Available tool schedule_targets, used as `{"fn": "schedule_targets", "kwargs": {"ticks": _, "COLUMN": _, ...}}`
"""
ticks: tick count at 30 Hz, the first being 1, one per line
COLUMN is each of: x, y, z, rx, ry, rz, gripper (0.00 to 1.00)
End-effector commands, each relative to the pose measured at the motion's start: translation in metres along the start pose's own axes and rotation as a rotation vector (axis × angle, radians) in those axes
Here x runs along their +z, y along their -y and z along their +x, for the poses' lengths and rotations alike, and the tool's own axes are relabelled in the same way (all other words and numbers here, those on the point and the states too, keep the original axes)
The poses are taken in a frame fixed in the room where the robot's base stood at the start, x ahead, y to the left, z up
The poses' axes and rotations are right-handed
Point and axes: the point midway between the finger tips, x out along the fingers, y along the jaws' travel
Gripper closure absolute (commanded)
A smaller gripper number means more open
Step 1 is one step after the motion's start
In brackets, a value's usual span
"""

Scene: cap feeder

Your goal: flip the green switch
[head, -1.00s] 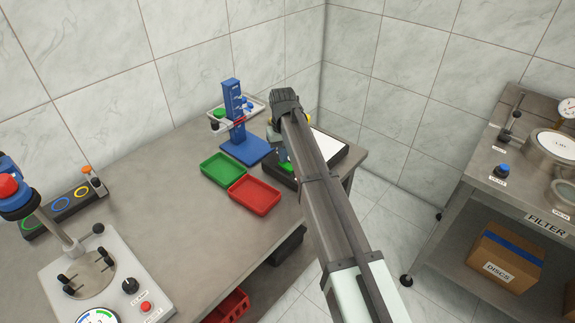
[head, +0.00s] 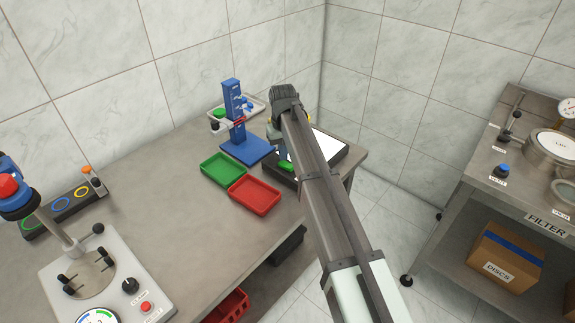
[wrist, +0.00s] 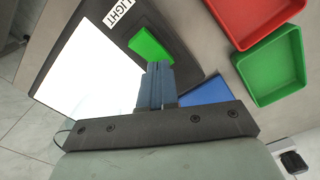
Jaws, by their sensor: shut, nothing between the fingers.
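The green switch (wrist: 148,45) is a bright green block set in the dark frame of a light box labelled LIGHT. It also shows small in the head view (head: 286,166), beside my arm. My gripper (wrist: 157,66) is shut and empty, its blue-grey fingers together. The fingertips overlap the near edge of the switch in the wrist view. I cannot tell whether they touch it. In the head view my arm hides part of the light box. The white panel (wrist: 88,62) of the light box looks bright.
A green tray (head: 223,169) and a red tray (head: 254,195) stand just left of the light box. A blue stand (head: 233,110) is behind them. A press-like device (head: 55,275) is at the front left. A FILTER bench (head: 540,205) stands apart on the right.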

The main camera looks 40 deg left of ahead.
Motion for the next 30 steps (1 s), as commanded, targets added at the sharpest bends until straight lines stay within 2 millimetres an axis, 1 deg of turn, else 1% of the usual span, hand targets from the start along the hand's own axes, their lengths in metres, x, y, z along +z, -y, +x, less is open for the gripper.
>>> {"fn": "schedule_targets", "kwargs": {"ticks": 21, "x": 0.000, "y": 0.000, "z": -0.047, "rx": 0.000, "ry": -0.001, "rz": 0.000, "gripper": 1.00}}
{"fn": "schedule_targets", "kwargs": {"ticks": 25, "x": 0.000, "y": 0.000, "z": -0.053, "rx": 0.000, "ry": 0.000, "rz": 0.000, "gripper": 1.00}}
{"fn": "schedule_targets", "kwargs": {"ticks": 30, "x": 0.000, "y": 0.000, "z": -0.054, "rx": 0.000, "ry": 0.000, "rz": 0.000, "gripper": 1.00}}
